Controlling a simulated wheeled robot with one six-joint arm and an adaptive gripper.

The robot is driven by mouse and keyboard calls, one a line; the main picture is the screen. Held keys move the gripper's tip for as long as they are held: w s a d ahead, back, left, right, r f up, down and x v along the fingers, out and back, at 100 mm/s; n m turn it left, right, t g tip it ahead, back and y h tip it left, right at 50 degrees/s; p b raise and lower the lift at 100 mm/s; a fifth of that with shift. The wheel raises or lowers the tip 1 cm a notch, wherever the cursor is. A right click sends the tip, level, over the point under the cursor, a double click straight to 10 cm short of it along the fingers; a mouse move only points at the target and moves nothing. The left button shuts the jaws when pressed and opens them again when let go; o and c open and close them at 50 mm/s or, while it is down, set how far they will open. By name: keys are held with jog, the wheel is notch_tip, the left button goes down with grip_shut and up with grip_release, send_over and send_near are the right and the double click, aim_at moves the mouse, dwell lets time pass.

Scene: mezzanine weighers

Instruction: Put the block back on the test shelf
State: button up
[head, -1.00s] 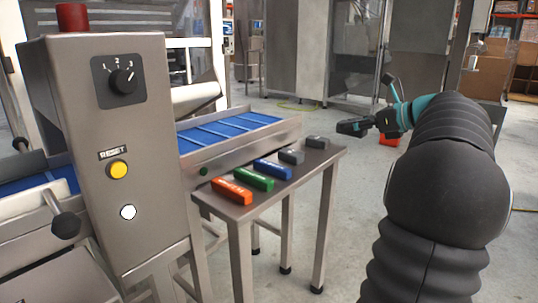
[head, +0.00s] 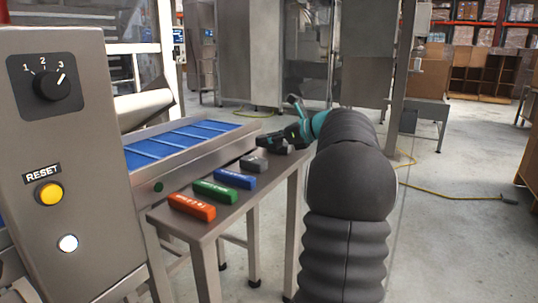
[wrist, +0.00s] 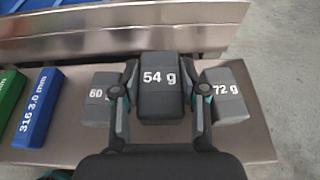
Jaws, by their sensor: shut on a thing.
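The grey block marked 54 g (wrist: 161,88) is between the fingers of my gripper (wrist: 163,100) in the wrist view. My gripper is shut on it. It is over the test shelf (wrist: 252,143), in the gap between the grey 60 g block (wrist: 97,105) and the grey 72 g block (wrist: 228,95). I cannot tell whether its underside touches the shelf. In the head view my gripper (head: 284,143) is at the far end of the shelf (head: 264,186), just beyond a grey block (head: 253,163); the held block is hard to make out there.
Blue (head: 235,179), green (head: 215,192) and red (head: 192,207) blocks lie in a row along the shelf. A conveyor with a blue belt (head: 185,138) runs close behind. A control box with a yellow reset button (head: 49,193) stands at left. The floor at right is open, with a yellow cable (head: 455,192).

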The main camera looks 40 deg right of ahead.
aim_at(270, 160)
jog(key=shift+w+f+b, duration=0.15)
jog(key=shift+f+b, duration=0.5)
jog(key=shift+f, duration=1.4)
jog(key=o, duration=1.2)
jog(key=shift+f, duration=0.15)
jog(key=shift+o, duration=0.2)
jog(key=shift+r, duration=0.25)
jog(key=p+v, duration=0.1)
jog(key=v, duration=1.1)
jog(key=shift+p, duration=0.4)
jog(key=shift+f, duration=0.1)
